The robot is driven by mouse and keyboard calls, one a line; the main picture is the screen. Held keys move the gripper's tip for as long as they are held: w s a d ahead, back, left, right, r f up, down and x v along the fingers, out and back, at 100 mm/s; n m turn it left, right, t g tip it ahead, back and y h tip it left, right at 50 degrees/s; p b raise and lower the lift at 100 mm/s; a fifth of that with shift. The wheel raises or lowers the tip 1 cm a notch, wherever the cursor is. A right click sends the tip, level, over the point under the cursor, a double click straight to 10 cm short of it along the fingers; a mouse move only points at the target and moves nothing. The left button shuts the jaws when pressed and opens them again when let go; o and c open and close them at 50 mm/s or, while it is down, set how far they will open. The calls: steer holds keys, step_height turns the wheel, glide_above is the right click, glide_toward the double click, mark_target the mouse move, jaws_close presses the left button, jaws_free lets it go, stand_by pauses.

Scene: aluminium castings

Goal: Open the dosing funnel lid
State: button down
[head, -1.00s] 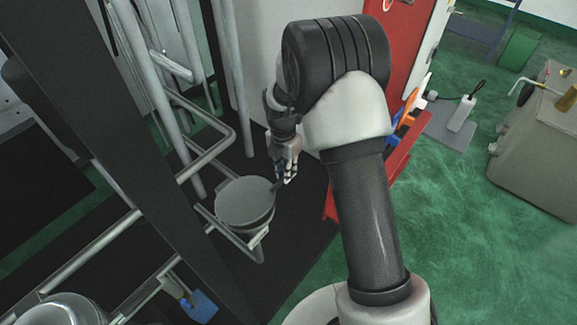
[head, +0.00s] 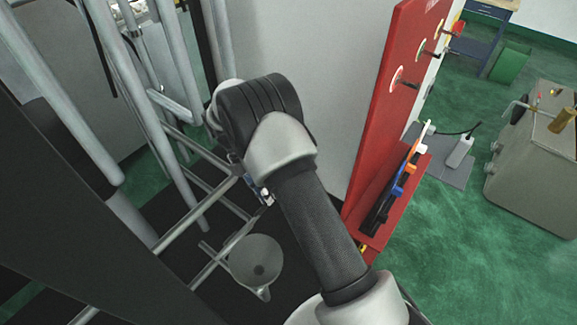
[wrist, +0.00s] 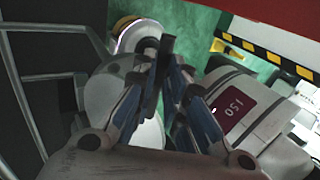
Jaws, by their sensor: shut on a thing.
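The dosing funnel (head: 256,258) stands low in the head view, left of my forearm. Its round mouth is open, and a dark hole shows at the bottom of the bowl. My gripper (head: 266,196) is just above and behind the funnel, largely covered by my arm. In the wrist view, my gripper's fingers (wrist: 171,82) close on a dark narrow piece (wrist: 166,52), which looks like the lid's handle. The lid's disc is not clearly seen in the head view and seems hidden by my arm.
Grey frame tubes (head: 178,170) run left of the funnel. A red tool board (head: 392,110) with a rack of coloured tools (head: 400,185) stands right of my arm. A grey tank (head: 540,160) is farther right. Green floor (head: 450,250) is clear between them.

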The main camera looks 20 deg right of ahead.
steer(key=shift+w+a+f+b, duration=0.1)
steer(key=shift+w+a+b, duration=0.1)
steer(key=shift+w+a, duration=0.55)
steer(key=shift+w+a+f+b, duration=0.15)
steer(key=shift+w+a, duration=0.35)
steer(key=shift+w, duration=0.35)
steer(key=shift+r, duration=0.1)
steer(key=c, duration=1.6)
jaws_free()
steer(key=shift+r, duration=0.1)
steer(key=d+v, duration=0.1)
steer(key=v, duration=1.1)
steer(key=shift+s+r, duration=0.35)
steer(key=shift+s, duration=0.05)
